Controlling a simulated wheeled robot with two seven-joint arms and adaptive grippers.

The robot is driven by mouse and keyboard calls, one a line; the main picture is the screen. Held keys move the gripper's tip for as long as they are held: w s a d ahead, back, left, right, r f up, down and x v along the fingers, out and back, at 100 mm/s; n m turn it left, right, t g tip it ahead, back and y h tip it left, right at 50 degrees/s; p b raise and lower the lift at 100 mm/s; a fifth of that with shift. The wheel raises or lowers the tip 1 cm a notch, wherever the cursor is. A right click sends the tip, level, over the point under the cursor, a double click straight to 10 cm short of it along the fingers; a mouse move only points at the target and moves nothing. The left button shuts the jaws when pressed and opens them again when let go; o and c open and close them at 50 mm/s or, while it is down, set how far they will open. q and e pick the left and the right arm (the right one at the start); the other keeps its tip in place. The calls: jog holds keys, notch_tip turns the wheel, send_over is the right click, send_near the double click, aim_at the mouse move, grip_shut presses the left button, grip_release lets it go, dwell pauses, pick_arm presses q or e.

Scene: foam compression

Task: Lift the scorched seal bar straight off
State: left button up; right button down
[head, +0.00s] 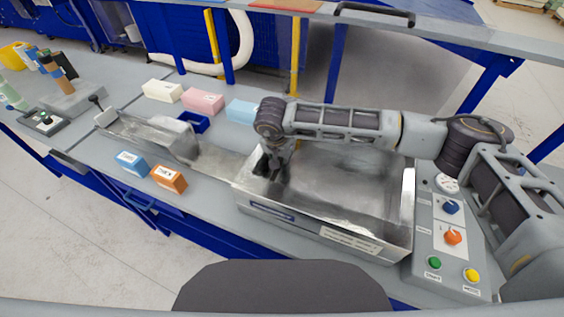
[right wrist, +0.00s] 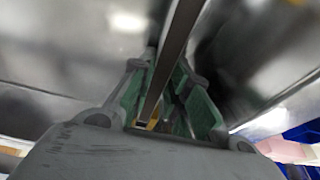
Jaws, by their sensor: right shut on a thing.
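My right gripper (head: 272,163) reaches down at the left end of the open metal chamber (head: 325,237). I take this to be the seal bar; no scorch mark can be made out. In the head view the bar is mostly hidden by the gripper, and I cannot tell whether it is clear of its seat. My left gripper is not in view.
A control panel (head: 450,262) with knobs and buttons adjoins the chamber's right side. Blue (head: 131,162) and orange (head: 169,179) boxes lie near the front edge. White, pink and light blue blocks and a blue tray (head: 195,122) are behind.

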jog(key=shift+r, duration=0.1)
notch_tip(320, 180, up, 10)
jog(key=b, duration=0.2)
dwell(0.5)
